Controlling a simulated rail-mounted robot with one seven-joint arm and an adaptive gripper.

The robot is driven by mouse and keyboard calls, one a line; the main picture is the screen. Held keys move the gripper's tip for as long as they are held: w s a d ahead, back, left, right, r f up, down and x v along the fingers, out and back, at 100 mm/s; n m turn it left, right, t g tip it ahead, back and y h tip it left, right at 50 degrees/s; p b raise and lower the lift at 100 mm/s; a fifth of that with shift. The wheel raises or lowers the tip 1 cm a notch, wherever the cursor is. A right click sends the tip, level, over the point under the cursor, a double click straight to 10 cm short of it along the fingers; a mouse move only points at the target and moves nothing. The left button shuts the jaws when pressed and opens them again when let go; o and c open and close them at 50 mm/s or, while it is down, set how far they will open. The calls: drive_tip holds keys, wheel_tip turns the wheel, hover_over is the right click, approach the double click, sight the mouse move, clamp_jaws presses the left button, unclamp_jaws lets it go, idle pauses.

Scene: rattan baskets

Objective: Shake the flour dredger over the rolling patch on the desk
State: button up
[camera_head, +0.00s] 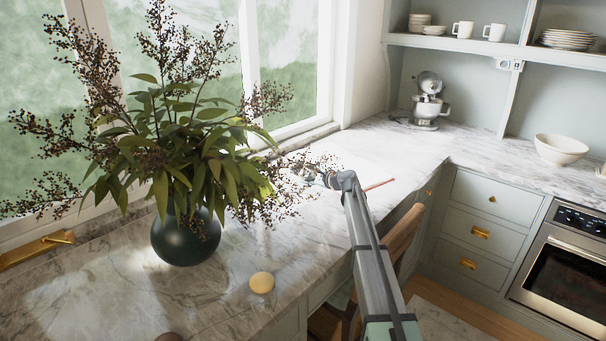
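My arm reaches from the bottom of the view over the marble counter. My gripper (308,174) is at its far end, beside the plant's right-hand sprigs. Twigs and berries partly cover the fingers, and I cannot tell whether they are open or shut, or hold anything. A pale flat patch (372,168) with a reddish strip along its near edge lies on the counter just beyond and right of my gripper; it may be the rolling patch. I cannot make out a flour dredger for certain. A small round object with a yellowish top (262,283) stands near the counter's front edge.
A dark round vase (186,240) with wide, leafy branches stands left of my gripper, its sprigs reaching the gripper. A stand mixer (427,105) is in the back corner; a white bowl (561,149) is at right. A wooden chair (403,232) stands beside the counter.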

drive_tip(key=shift+s+d, duration=0.4)
drive_tip(key=shift+s, duration=0.15)
drive_tip(key=shift+s+a, duration=0.2)
drive_tip(key=shift+s, duration=0.1)
drive_tip(key=s+a+p, duration=0.1)
drive_tip(key=s+a, duration=1)
drive_tip(key=a, duration=0.1)
drive_tip(key=s+d+b, duration=0.1)
drive_tip(key=s+d, duration=0.3)
drive_tip(key=s, duration=0.1)
drive_tip(key=w+d+b, duration=0.2)
drive_tip(key=w+d, duration=1)
drive_tip(key=shift+w+d, duration=0.15)
drive_tip(key=shift+w, duration=0.1)
idle(0.4)
drive_tip(key=s+a+p, duration=0.1)
drive_tip(key=s+a, duration=1)
drive_tip(key=a, duration=0.2)
drive_tip(key=shift+s, duration=0.3)
